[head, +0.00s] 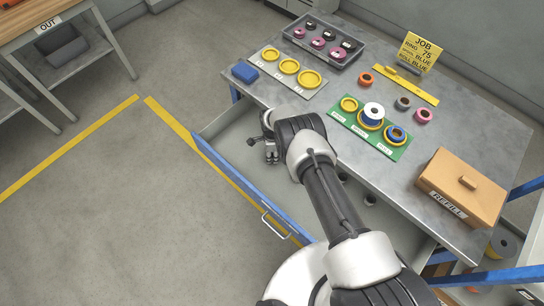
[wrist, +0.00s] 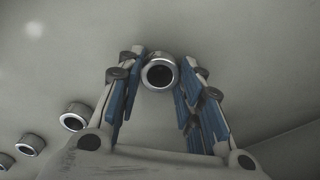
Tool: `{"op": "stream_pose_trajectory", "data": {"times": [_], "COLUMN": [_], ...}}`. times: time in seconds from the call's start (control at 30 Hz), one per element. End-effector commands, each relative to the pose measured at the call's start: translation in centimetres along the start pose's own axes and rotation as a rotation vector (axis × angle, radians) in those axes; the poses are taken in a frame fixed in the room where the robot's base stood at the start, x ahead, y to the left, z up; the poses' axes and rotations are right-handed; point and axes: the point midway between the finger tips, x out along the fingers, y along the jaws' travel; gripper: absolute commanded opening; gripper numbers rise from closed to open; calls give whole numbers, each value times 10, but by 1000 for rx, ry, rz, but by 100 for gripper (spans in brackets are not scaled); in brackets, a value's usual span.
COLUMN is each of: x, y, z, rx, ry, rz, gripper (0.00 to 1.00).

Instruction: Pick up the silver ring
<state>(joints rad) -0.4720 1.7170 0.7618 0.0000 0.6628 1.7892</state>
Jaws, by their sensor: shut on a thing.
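A silver ring (wrist: 160,60) with a dark centre sits between the fingertips in the wrist view. My gripper (wrist: 159,78) is shut on it, with one blue-padded finger on each side. In the head view my gripper (head: 271,155) is low inside the open drawer (head: 230,131), near its left end, and the held ring cannot be made out there. Whether the ring touches the drawer floor is not clear.
Other silver rings (wrist: 75,116) lie to the left in the wrist view. The drawer front (head: 245,182) borders my arm.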

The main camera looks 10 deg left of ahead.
Motion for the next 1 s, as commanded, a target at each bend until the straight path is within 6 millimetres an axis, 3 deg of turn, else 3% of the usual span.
{"op": "stream_pose_trajectory", "data": {"times": [0.33, 0.67, 0.87, 1.0], "x": [0, -5, -29, -59], "y": [0, -1, -1, -2], "z": [0, 0, 0, 0], "rx": [0, 0, 0, 0], "ry": [0, 0, 0, -1], "rz": [0, -1, -2, -3], "gripper": [4, 4, 4, 4]}}
